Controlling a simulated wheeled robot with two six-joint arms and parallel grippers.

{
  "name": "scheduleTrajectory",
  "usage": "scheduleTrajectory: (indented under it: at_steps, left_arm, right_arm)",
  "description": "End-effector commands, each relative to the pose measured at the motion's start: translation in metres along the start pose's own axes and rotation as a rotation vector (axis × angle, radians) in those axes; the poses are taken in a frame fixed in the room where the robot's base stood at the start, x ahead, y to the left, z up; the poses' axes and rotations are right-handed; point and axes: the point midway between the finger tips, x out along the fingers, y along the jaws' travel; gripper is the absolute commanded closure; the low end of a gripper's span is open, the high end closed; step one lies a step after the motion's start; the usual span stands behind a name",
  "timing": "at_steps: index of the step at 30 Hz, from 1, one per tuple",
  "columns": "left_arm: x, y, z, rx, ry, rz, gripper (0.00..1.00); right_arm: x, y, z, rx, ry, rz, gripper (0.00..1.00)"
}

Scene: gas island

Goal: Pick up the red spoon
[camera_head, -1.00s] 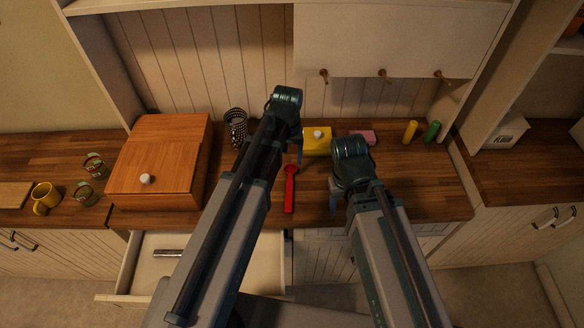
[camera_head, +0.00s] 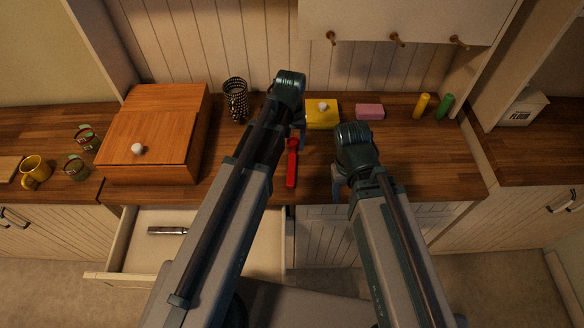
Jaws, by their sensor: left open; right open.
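The red spoon (camera_head: 291,165) lies on the wooden counter (camera_head: 400,183) with its handle toward the front edge. It lies between my two arms. My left gripper (camera_head: 302,138) is open; it shows only in part, at the end of the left arm, close to the spoon's far end. I cannot tell whether it touches the spoon. My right gripper (camera_head: 336,188) is open, to the right of the spoon and apart from it, mostly hidden behind my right arm.
A yellow box (camera_head: 322,117) and a pink block (camera_head: 369,112) stand behind the spoon. A wooden bread box (camera_head: 150,140) and a dark patterned cup (camera_head: 235,97) are on the left. An open drawer (camera_head: 135,265) sticks out below the counter.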

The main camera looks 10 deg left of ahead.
Motion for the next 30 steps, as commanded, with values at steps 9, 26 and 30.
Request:
scheduleTrajectory:
  at_steps: [9,26,30]
  left_arm:
    - [0.008,0.001,-0.001,0.000,0.000,0.000,0.31]
    - [0.057,0.005,-0.004,0.000,0.000,0.000,0.31]
    - [0.055,0.005,-0.004,0.000,0.000,0.000,0.31]
  right_arm:
    - [0.008,-0.001,-0.001,0.000,0.000,0.000,0.37]
    - [0.056,-0.005,-0.003,0.001,0.000,0.000,0.37]
    - [0.055,-0.005,-0.003,0.001,0.000,0.000,0.37]
